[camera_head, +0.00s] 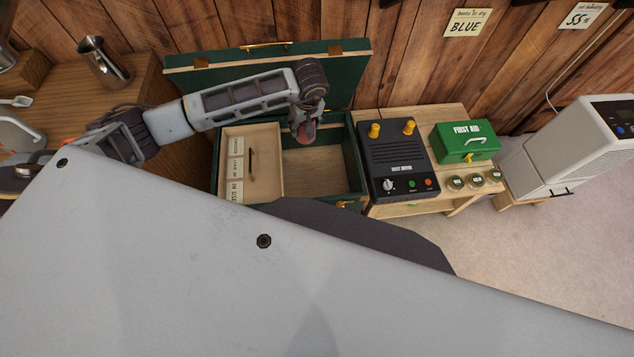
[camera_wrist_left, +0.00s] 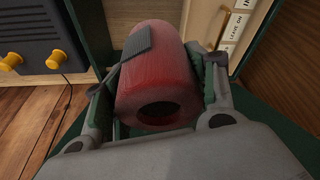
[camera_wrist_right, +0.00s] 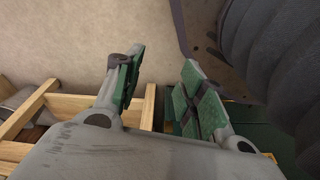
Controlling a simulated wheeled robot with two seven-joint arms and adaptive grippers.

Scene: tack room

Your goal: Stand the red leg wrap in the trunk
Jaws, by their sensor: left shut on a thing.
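The red leg wrap (camera_wrist_left: 157,82) is a rolled cylinder with a dark hole in its end and a grey patch. My left gripper (camera_wrist_left: 160,90) is shut on it. In the head view the left gripper (camera_head: 304,128) holds the wrap (camera_head: 308,132) over the right compartment of the open green trunk (camera_head: 352,160); I cannot tell whether it touches the floor of it. The trunk's left part carries a beige tray (camera_head: 264,165) with labels. My right gripper (camera_wrist_right: 158,90) is open and empty in the right wrist view; the head view does not show it.
The trunk lid (camera_head: 200,82) stands open behind. A metal jug (camera_head: 103,62) stands on the left counter. My body hides the foreground.

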